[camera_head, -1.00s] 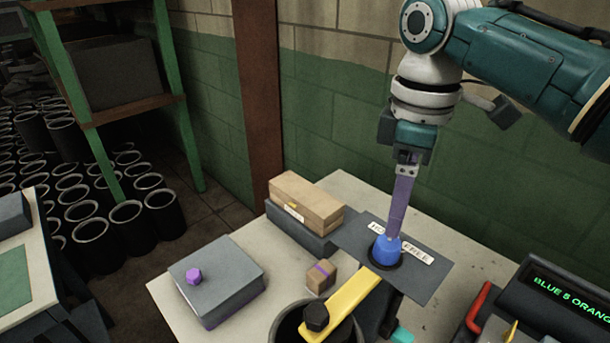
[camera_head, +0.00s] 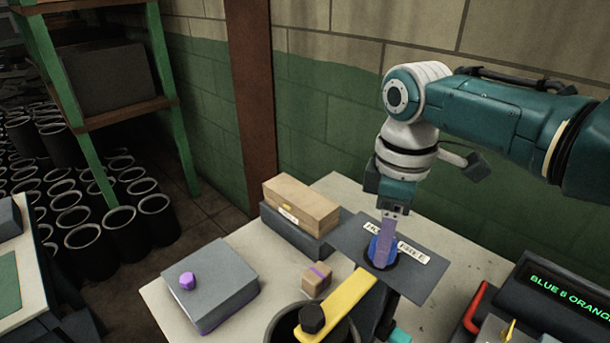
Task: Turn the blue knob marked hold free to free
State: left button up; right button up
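The blue knob (camera_head: 373,249) sits on a dark grey plate (camera_head: 424,282) on the table. A white label strip marked FREE (camera_head: 413,252) lies to its right. Another strip to its left (camera_head: 370,228) is partly covered and reads like HO. My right gripper (camera_head: 383,255) points down at the knob. One purple finger lies in front of the knob, with blue showing on both sides of it. The other finger is hidden, so I cannot tell whether they press on the knob. My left gripper is out of view.
A yellow bar (camera_head: 345,302) with a black knob lies over a dark round pot. A grey box with a purple knob (camera_head: 210,285), a small carton (camera_head: 317,281) and a wooden block (camera_head: 301,204) stand left. A display (camera_head: 565,295) stands right.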

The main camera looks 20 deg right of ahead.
grip_shut()
jog(key=shift+m, duration=0.3)
jog(key=shift+r+m+p, duration=0.1)
jog(key=shift+m+p, duration=0.55)
jog(key=shift+m, duration=0.25)
jog(key=m+p, duration=0.1)
jog(key=m, duration=0.2)
jog(key=m+p, duration=0.1)
jog(key=m, duration=0.2)
jog(key=shift+m, duration=1.7)
